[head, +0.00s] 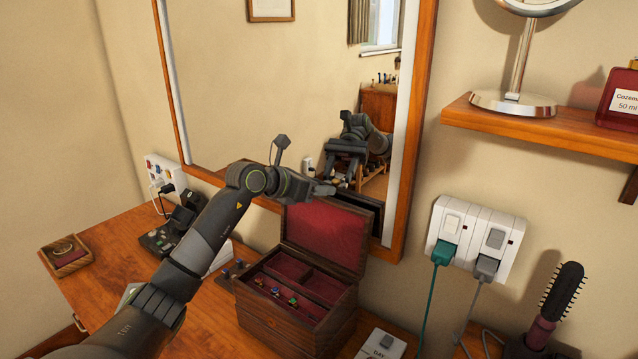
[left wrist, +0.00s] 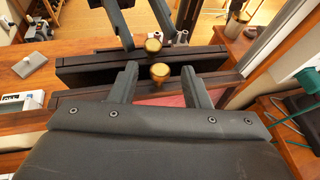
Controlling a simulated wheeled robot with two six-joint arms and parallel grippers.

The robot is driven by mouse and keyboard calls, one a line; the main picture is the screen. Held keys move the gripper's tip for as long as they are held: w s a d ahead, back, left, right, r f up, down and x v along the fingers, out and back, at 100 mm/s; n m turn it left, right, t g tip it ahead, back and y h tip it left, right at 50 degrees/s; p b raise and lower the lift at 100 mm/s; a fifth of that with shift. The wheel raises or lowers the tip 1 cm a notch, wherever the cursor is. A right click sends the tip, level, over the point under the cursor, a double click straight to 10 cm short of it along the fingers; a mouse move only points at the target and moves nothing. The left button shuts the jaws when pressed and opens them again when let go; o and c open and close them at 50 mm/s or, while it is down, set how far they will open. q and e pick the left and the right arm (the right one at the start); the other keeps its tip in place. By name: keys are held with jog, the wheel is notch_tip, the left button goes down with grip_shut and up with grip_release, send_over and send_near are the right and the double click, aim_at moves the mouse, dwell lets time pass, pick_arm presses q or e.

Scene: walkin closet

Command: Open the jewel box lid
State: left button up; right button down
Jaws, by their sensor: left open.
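The jewel box (head: 268,322) is dark wood with a red lining and stands on the wooden dresser top below the mirror. Its lid (head: 326,232) is raised at the back, roughly upright, with its red inside facing out. Small jewels lie in the box's compartments. My left gripper (head: 322,188) is at the top edge of the raised lid. In the left wrist view its two fingers (left wrist: 160,88) are apart, with a gold knob (left wrist: 160,72) between or just beyond them; contact cannot be told. My right gripper is not in view.
The mirror (head: 270,100) stands close behind the lid and reflects the robot and box. Left are a small wooden tray (head: 66,255) and plugged-in devices. Right are wall sockets (head: 474,235) with cables and a hairbrush (head: 558,300). A shelf (head: 540,130) juts out at upper right.

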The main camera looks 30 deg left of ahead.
pick_arm(q)
jog(key=shift+w+d+f, duration=0.1)
jog(key=shift+w, duration=0.1)
grip_shut()
dwell(0.3)
jog(key=s+t+b, duration=0.1)
jog(key=b, duration=0.1)
jog(key=s+b, duration=0.2)
jog(key=s+t+b, duration=0.1)
jog(key=b, duration=0.1)
jog(key=shift+s+a+m+t+h, duration=0.3)
jog(key=shift+s+a+h, duration=0.05)
jog(key=shift+h, duration=0.05)
